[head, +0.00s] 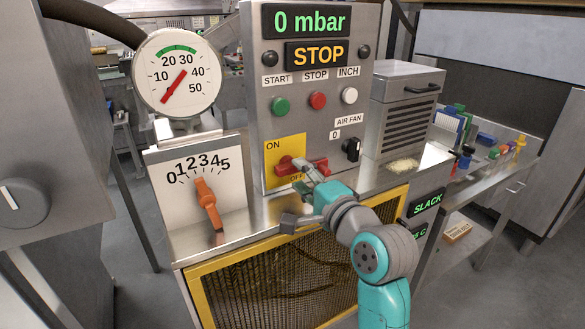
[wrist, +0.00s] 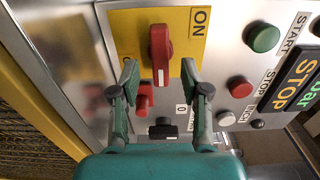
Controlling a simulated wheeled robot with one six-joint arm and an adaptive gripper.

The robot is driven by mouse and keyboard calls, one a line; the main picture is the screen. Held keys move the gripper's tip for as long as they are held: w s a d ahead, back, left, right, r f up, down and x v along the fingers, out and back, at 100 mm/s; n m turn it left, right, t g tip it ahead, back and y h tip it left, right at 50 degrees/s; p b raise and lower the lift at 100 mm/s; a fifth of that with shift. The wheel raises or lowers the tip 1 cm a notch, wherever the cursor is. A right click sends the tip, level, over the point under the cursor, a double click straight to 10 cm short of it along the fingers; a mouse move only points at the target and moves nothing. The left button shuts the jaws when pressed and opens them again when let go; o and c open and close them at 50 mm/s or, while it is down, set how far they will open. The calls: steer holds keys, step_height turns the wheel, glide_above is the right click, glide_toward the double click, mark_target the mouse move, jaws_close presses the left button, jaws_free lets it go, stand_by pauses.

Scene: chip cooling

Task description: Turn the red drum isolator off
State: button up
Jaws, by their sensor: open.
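The red drum isolator (head: 286,166) sits on a yellow plate (head: 270,152) marked ON at the top and OFF at the bottom, low on the grey control panel. In the wrist view, which is turned sideways, its red handle (wrist: 161,50) stands out from the plate, a white mark at its lower end. That handle lies across the panel, the marked end towards panel right. My gripper (wrist: 158,70) is open, its fingers on either side of the handle, with gaps visible. In the head view my gripper (head: 301,178) covers part of the plate and the OFF label.
A second red part (head: 320,166) lies just right of the isolator. The black air fan switch (head: 351,149) is further right. Green START (head: 280,105), red STOP (head: 317,100) and white INCH (head: 349,95) buttons are above. An orange lever (head: 208,203) stands left; a steel ledge runs below.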

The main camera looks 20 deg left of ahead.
mark_target(295, 170)
steer(key=shift+x, duration=2.15)
jaws_close()
